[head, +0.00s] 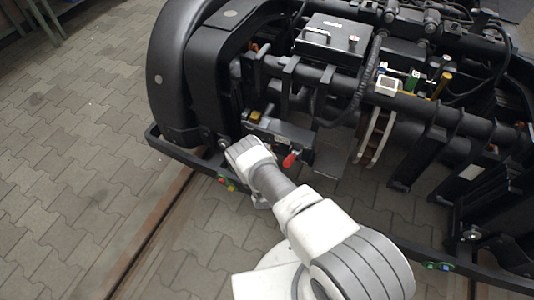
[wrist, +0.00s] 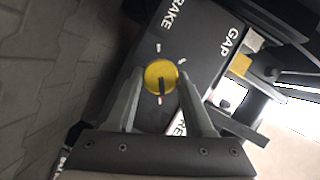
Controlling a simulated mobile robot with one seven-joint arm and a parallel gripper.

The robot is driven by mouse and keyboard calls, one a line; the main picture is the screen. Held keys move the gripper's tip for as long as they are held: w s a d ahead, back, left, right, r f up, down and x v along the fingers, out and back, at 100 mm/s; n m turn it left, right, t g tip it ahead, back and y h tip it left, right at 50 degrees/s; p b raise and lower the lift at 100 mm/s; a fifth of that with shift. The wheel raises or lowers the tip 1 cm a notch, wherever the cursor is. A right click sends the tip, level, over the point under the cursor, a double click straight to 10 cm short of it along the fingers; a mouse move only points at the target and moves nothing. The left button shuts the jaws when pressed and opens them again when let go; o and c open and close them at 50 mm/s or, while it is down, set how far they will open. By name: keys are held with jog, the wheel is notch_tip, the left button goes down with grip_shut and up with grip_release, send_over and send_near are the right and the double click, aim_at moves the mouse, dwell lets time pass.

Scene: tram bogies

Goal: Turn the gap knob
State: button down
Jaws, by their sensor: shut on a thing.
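The gap knob (wrist: 159,68) is a round yellow knob with a dark pointer bar, on a dark panel (wrist: 190,45) marked with white ticks. White lettering reads GAP, with BRAKE partly cut off at the top. In the wrist view my gripper (wrist: 161,80) has one finger on each side of the knob and is shut on it. The pointer bar runs nearly straight down in that view. In the head view my arm's end hides the knob and the fingers.
A red handle (head: 290,160) sits just right of my wrist, by a grey box (head: 280,137). A yellow-orange block (head: 255,117) is close behind. A large black fender (head: 172,85) rises at left. Paved floor (head: 75,130) with a rail lies open at left.

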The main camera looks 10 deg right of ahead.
jog(key=shift+m+t, duration=0.3)
jog(key=shift+m, duration=0.1)
jog(key=shift+c, duration=1.5)
grip_release()
jog(key=shift+s+a, duration=0.1)
jog(key=shift+s, duration=0.1)
